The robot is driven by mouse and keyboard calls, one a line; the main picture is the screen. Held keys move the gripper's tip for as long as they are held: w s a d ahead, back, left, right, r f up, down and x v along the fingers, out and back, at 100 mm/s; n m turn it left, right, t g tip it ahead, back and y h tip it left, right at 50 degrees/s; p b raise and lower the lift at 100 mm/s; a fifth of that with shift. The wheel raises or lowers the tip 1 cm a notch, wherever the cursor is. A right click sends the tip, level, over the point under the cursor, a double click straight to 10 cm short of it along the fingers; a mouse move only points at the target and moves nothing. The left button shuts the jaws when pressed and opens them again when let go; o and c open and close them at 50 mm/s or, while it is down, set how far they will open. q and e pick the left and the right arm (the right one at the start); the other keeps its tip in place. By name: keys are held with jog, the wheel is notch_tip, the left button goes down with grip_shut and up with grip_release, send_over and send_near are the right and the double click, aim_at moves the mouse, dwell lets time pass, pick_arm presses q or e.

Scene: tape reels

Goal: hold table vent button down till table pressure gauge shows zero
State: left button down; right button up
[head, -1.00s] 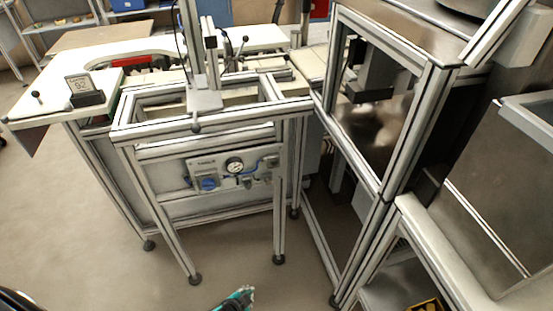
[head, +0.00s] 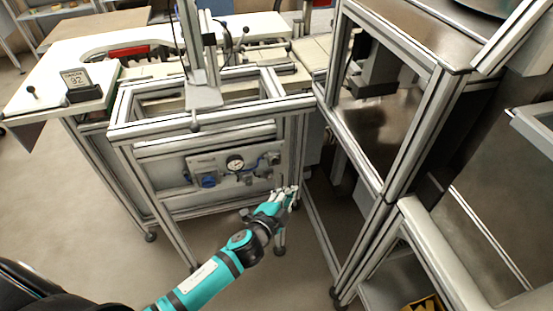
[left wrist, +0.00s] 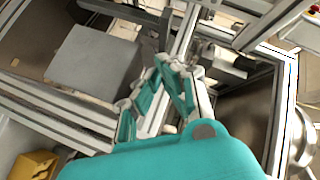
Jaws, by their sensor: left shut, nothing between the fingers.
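The pressure gauge (head: 235,162) is a round white dial in a dark rim on the grey panel (head: 200,163) under the table frame. Its needle is too small to read. A blue knob (head: 208,180) sits below left of it and small fittings (head: 248,179) sit below right. I cannot tell which part is the vent button. My left gripper (head: 288,193) is shut and empty, near the frame's front right leg, right of and below the gauge, apart from the panel. It also shows in the left wrist view (left wrist: 168,66). My right gripper is out of view.
The aluminium table frame (head: 190,127) surrounds the panel, with a front leg beside my left gripper. A tall metal-framed machine (head: 375,130) stands close on the right. A white worktop with a sign (head: 78,78) is at the left. The floor in front is open.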

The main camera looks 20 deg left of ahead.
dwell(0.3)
pick_arm(q)
jog(key=w+a, duration=0.5)
jog(key=w, duration=0.2)
jog(key=shift+w, duration=0.15)
dwell(1.5)
jog(key=shift+w+a, duration=0.2)
jog(key=shift+w, duration=0.15)
jog(key=shift+w+a, duration=0.3)
jog(key=shift+w, duration=0.05)
dwell(2.3)
jog(key=shift+s+d, duration=0.1)
dwell(1.1)
jog(key=shift+s+d, duration=0.4)
jog(key=shift+s, duration=0.25)
jog(key=shift+s+d+p, duration=0.15)
jog(key=shift+s+d, duration=0.55)
jog(key=shift+s, duration=0.35)
jog(key=shift+s+d+p, duration=0.15)
jog(key=shift+s+d, duration=0.55)
jog(key=shift+s, duration=0.3)
